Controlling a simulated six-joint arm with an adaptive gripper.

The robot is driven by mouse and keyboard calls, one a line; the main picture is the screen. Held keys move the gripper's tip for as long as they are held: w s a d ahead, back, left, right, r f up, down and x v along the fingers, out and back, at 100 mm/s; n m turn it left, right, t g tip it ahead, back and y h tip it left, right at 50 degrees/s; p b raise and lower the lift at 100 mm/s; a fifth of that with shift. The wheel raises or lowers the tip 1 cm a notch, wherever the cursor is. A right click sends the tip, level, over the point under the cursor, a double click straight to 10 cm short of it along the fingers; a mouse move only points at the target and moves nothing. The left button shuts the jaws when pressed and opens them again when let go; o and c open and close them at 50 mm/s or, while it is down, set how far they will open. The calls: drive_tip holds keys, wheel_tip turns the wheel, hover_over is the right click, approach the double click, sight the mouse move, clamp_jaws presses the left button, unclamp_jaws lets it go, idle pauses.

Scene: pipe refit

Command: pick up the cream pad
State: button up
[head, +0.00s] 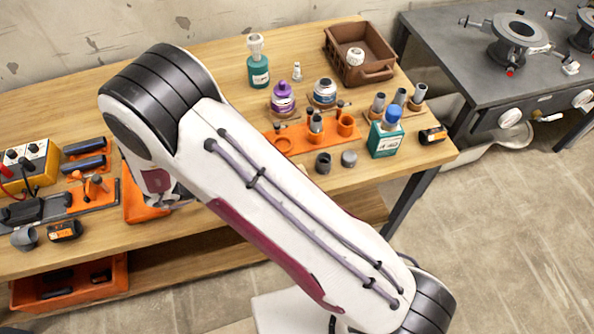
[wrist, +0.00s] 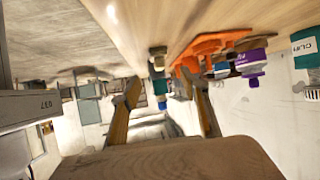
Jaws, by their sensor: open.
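I cannot make out a cream pad in either view. My gripper (wrist: 166,92) shows in the wrist view with its two fingers wide apart and nothing clearly held between them. In the head view my arm crosses the workbench (head: 215,40) and hides the gripper and part of the bench top. The wrist view is tilted, with the bench top (wrist: 165,25) along its upper part and the bench items hanging to the right of and beyond the fingers.
An orange holder (head: 345,124) with grey fittings stands right of my arm, near purple-capped (head: 283,98) and blue-capped (head: 390,118) bottles. A brown basket (head: 375,70) holds a white roll. A yellow box (head: 30,160) and dark cylinders (head: 84,165) stand at left. A grey table (head: 455,50) stands at right.

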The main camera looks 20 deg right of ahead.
drive_tip(key=shift+x, duration=1.3)
drive_tip(key=shift+s+x, duration=0.2)
drive_tip(key=shift+x, duration=2.4)
drive_tip(key=c, duration=1)
